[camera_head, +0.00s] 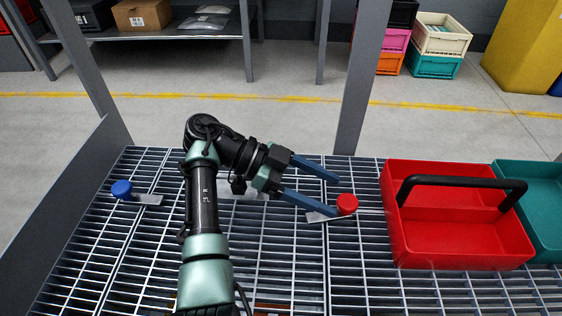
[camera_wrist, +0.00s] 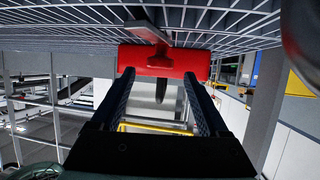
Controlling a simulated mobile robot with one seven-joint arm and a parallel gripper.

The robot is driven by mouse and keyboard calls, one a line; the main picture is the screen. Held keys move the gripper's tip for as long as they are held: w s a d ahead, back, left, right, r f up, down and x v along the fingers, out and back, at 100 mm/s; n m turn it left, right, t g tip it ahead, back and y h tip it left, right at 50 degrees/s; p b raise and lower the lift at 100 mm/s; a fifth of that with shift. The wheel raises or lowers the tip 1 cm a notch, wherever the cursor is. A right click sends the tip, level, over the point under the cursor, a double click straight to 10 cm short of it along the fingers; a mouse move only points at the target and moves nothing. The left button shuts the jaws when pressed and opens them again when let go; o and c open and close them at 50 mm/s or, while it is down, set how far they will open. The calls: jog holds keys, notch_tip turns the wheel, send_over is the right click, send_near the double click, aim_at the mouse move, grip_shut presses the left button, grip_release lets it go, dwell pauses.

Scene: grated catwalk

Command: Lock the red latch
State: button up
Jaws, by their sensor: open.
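The red latch (camera_head: 347,204) has a round red knob at the end of a flat metal bar, on the grating left of the red toolbox. The bar points left and slightly toward the bottom of the picture. In the wrist view the red knob (camera_wrist: 165,62) spans the width across my fingertips, with its metal bar behind it. My gripper (camera_head: 337,196) is open, its two blue fingers pointing right. The lower fingertip is close beside the knob and the upper one is above it in the picture. I cannot tell whether either touches it.
A blue latch (camera_head: 122,189) with a similar metal bar is at the far left of the grating. A red toolbox (camera_head: 460,252) with a black handle stands to the right, beside a teal bin (camera_head: 540,195). A grey post (camera_head: 362,80) rises behind the red latch.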

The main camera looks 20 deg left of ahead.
jog(key=p+v, duration=0.2)
jog(key=v, duration=0.7)
jog(key=shift+a, duration=0.15)
